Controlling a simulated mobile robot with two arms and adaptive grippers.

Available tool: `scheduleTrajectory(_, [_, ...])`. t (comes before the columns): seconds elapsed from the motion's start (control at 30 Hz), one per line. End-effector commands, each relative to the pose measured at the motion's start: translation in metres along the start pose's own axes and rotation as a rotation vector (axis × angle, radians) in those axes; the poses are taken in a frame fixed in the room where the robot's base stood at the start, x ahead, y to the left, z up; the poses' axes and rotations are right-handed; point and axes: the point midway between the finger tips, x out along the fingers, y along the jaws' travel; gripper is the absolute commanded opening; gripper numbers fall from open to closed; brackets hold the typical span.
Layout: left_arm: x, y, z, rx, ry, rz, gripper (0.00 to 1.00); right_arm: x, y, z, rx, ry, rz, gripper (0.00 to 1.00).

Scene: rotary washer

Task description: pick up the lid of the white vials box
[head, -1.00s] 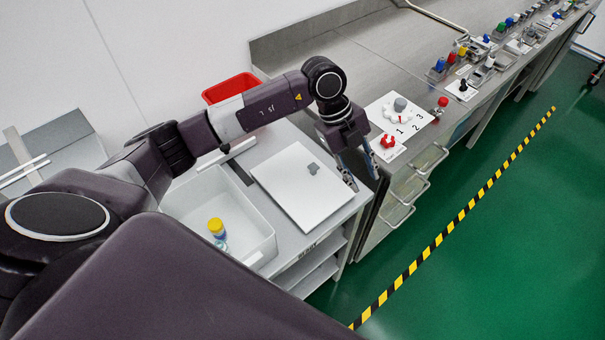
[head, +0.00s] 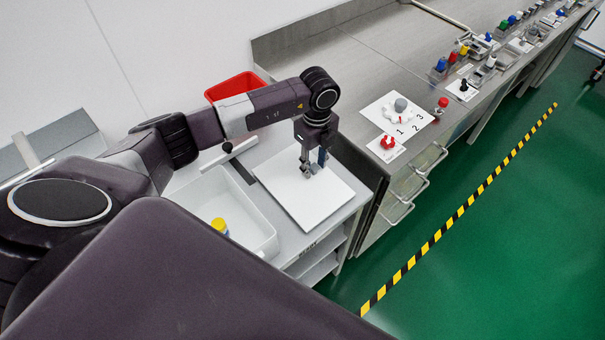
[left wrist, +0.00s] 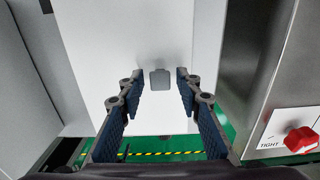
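The lid (head: 305,205) is a flat white panel lying on the grey bench, right of the white vials box (head: 262,215). In the left wrist view the lid (left wrist: 110,60) fills the middle, with its small grey handle (left wrist: 160,80) near the centre. My left gripper (head: 314,168) points down over the handle. In the left wrist view its blue-padded fingers (left wrist: 158,77) are open, one on each side of the handle, with gaps on both sides. In the head view the gripper mostly hides the handle. My right gripper is not in view.
A yellow-capped vial (head: 219,226) stands in the open box. A red bin (head: 235,86) is behind my left arm. A steel counter (head: 350,100) rises right of the bench, carrying a red knob (head: 388,142) and a numbered dial (head: 400,115).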

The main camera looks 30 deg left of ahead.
Motion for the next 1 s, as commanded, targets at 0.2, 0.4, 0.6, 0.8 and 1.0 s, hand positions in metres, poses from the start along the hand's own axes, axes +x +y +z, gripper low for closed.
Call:
scheduleTrajectory(0.2, [0.0013,-0.0002,-0.0001,0.001,0.0,-0.001,0.32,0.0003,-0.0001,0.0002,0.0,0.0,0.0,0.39])
scheduleTrajectory(0.4, [0.001,-0.0002,-0.0001,0.001,0.0,-0.001,0.1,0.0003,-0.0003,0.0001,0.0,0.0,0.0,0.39])
scheduleTrajectory(0.6, [0.0008,-0.0003,0.0,0.001,0.0,-0.001,0.0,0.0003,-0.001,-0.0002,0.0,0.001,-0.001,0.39])
scheduleTrajectory(0.8, [0.0004,-0.0004,0.0,0.001,0.0,-0.002,0.0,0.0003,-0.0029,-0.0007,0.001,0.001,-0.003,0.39])
scheduleTrajectory(1.0, [-0.0027,-0.0008,0.0003,0.001,0.0,-0.002,0.0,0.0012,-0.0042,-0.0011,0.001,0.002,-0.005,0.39])
